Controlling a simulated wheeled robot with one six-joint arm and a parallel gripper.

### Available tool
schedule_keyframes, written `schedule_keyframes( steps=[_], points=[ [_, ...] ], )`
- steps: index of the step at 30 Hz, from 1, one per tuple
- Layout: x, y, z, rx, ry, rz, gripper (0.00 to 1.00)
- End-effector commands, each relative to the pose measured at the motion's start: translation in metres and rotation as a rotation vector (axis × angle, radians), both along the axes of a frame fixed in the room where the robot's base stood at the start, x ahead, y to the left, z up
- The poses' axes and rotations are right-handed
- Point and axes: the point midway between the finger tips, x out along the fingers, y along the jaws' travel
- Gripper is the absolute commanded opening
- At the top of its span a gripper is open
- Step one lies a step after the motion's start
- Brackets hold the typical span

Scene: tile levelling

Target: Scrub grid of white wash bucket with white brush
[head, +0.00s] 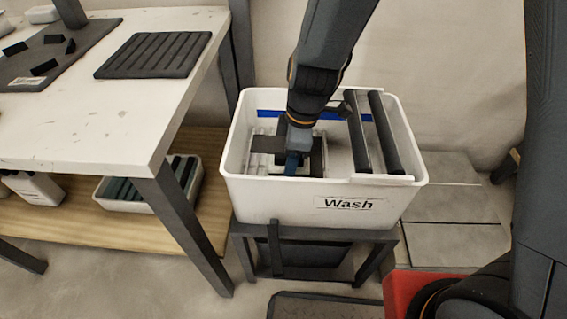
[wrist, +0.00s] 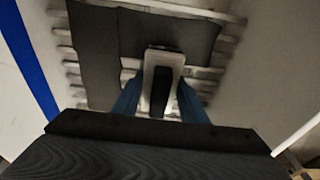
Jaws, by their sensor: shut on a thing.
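The white wash bucket (head: 270,200), labelled "Wash", stands on a dark stand in the middle of the head view. My gripper (head: 292,166) reaches down inside its left half. In the wrist view, my blue fingers (wrist: 160,100) are shut on the white brush (wrist: 163,58), which has a black strip along its handle. The brush is over the pale slatted grid (wrist: 205,72) in the bucket. Dark grey flat patches (wrist: 95,62) cover part of the grid around it. The brush's underside is hidden, so I cannot tell whether it touches the grid.
Two dark rollers (head: 384,135) lie across the bucket's right half. A blue line (head: 262,114) runs along its inner back wall. A white table (head: 110,120) with a dark ridged mat (head: 155,55) stands to the left. A white bin (head: 125,200) sits on its lower shelf.

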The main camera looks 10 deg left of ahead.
Motion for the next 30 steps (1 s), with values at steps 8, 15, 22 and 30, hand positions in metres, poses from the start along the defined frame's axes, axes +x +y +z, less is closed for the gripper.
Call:
schedule_keyframes(
  steps=[8, 15, 22, 30],
  points=[
    [0.002, -0.018, -0.001, 0.000, 0.000, -0.001, 0.10],
    [0.003, -0.022, -0.001, 0.000, 0.000, -0.001, 0.10],
    [0.016, -0.022, 0.000, 0.001, -0.002, -0.002, 0.10],
    [0.032, -0.021, 0.001, 0.000, 0.000, 0.000, 0.10]
  ],
)
